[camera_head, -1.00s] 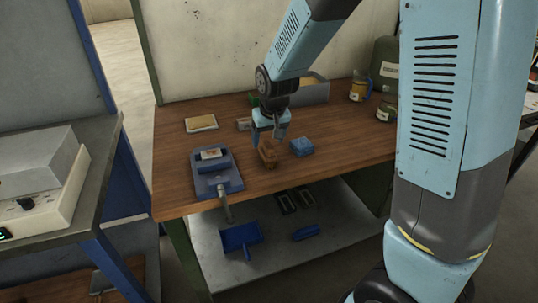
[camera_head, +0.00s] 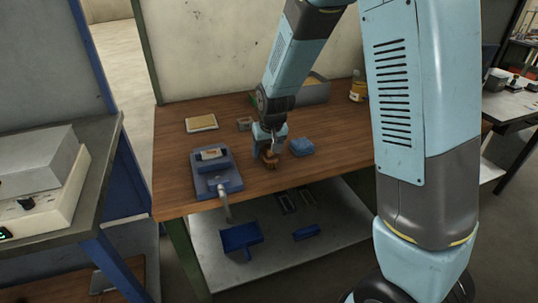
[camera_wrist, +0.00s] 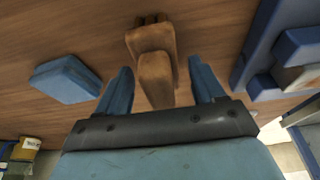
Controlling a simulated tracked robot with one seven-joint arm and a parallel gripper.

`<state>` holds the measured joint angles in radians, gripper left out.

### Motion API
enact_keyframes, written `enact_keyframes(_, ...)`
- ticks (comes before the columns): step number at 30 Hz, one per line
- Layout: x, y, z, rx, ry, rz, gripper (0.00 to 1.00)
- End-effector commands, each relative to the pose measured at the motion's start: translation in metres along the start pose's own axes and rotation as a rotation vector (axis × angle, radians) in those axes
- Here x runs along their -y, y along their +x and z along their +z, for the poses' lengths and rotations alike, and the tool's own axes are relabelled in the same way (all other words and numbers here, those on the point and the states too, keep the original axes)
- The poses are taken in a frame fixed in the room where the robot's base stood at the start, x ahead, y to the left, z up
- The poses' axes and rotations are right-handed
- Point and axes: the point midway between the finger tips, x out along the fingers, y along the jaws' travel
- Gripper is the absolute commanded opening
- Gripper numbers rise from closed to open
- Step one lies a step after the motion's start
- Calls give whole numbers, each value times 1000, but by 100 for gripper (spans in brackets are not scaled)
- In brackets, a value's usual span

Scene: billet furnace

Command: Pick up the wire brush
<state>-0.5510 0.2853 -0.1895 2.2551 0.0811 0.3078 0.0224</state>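The wire brush is most likely the brown wooden block with a raised grip (camera_head: 269,163) on the workbench. In the wrist view the brown brush (camera_wrist: 152,42) lies ahead of my gripper (camera_wrist: 160,76), with its near end between the two blue fingers. The fingers are open, with a visible gap on each side of the brush. In the head view my gripper (camera_head: 269,139) points down over the brush and hides part of it. Whether a bristle side faces the bench cannot be seen.
A blue block (camera_head: 301,146) lies close right of the brush. A blue vise-like tool (camera_head: 216,176) stands to the left. Behind are a pale pad (camera_head: 201,123), a small box (camera_head: 245,123) and a grey bin (camera_head: 315,91). A blue dustpan (camera_head: 241,237) lies on the lower shelf.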

Motion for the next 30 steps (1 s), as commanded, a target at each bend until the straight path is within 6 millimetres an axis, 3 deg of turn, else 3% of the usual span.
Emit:
enact_keyframes(18,-1,0,0,0,1,0,10)
enact_keyframes(26,-1,-2,-1,-1,1,0,10)
enact_keyframes(30,-1,-14,-5,-3,1,-1,10)
